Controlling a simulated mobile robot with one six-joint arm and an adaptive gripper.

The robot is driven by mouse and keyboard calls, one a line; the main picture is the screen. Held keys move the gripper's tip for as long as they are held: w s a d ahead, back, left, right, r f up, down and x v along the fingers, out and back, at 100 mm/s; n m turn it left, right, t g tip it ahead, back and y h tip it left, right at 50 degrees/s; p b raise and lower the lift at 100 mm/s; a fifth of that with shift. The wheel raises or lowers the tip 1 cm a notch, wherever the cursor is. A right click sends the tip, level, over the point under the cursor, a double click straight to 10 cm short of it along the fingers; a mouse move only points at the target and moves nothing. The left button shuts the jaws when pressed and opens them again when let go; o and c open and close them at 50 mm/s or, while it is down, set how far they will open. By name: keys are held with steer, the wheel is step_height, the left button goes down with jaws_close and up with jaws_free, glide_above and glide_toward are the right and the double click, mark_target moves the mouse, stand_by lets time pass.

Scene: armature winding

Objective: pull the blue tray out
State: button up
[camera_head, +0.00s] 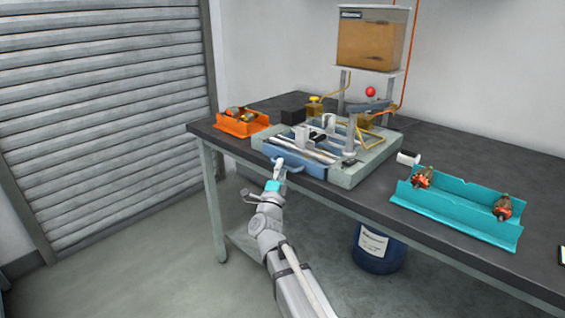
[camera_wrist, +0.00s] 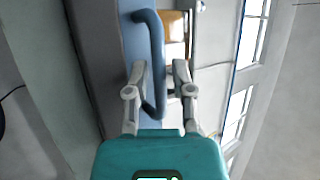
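The blue tray (camera_head: 313,170) sits in the front of the grey machine base on the dark workbench. Its front face (camera_wrist: 133,45) and curved blue handle (camera_wrist: 157,60) show in the wrist view. My gripper (camera_head: 281,162) is at the tray's front. In the wrist view my gripper (camera_wrist: 160,68) is open, with the handle bar between its two fingers. The left finger is on the tray side of the bar and the right finger is on the outer side. A small gap shows between the bar and the right finger.
An orange holder (camera_head: 243,129) with parts stands left of the machine. A teal tray (camera_head: 455,215) holding two armatures lies to the right. A tank of amber liquid (camera_head: 370,45) stands above the machine. A blue drum (camera_head: 380,255) is under the bench. Floor at front left is clear.

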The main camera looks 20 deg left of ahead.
steer(key=shift+w+r, duration=0.2)
steer(key=shift+w, duration=0.1)
jaws_close()
